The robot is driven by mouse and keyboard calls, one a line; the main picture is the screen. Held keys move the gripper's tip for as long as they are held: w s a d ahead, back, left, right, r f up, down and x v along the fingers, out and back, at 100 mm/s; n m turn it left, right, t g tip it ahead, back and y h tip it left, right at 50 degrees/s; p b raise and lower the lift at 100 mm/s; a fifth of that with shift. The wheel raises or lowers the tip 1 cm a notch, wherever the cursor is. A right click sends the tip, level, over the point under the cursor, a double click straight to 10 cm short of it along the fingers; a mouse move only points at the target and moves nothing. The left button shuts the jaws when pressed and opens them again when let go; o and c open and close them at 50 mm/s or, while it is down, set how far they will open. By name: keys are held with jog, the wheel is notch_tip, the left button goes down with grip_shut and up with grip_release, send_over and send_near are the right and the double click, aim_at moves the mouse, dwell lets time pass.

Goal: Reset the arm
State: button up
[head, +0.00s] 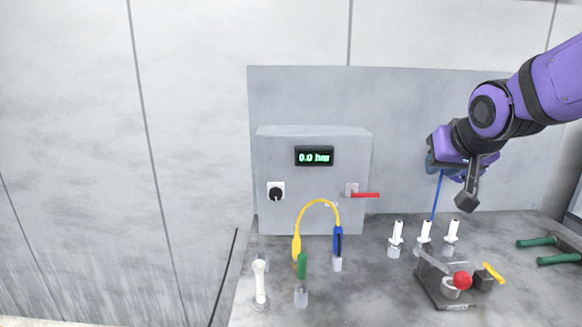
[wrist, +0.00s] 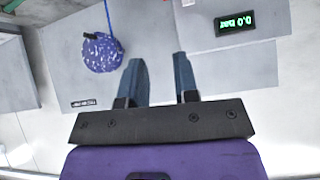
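My gripper (head: 441,168) is raised at the right in the head view, in front of the grey back panel and above the bench. In the wrist view its two blue-grey fingers (wrist: 159,78) stand apart with nothing between them. A purple speckled ball (wrist: 102,52) on a thin blue stem shows beyond the fingers, to their left. It is apart from them in the picture. In the head view the blue stem (head: 437,197) rises from among the white-topped pegs toward my gripper, which hides its top.
The grey bench (head: 375,300) carries several white-topped pegs (head: 395,238), a fixture with a red knob (head: 462,281), a yellow looped hose (head: 318,203) and green-handled tools (head: 540,241). The control box (head: 330,175) reads 0.0 bar and has a red lever (head: 364,195).

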jog(key=s+d+f+n+g, duration=0.1)
jog(key=s+d+g, duration=0.1)
jog(key=s, duration=1.9)
jog(key=shift+g, duration=0.9)
jog(key=shift+f, duration=0.1)
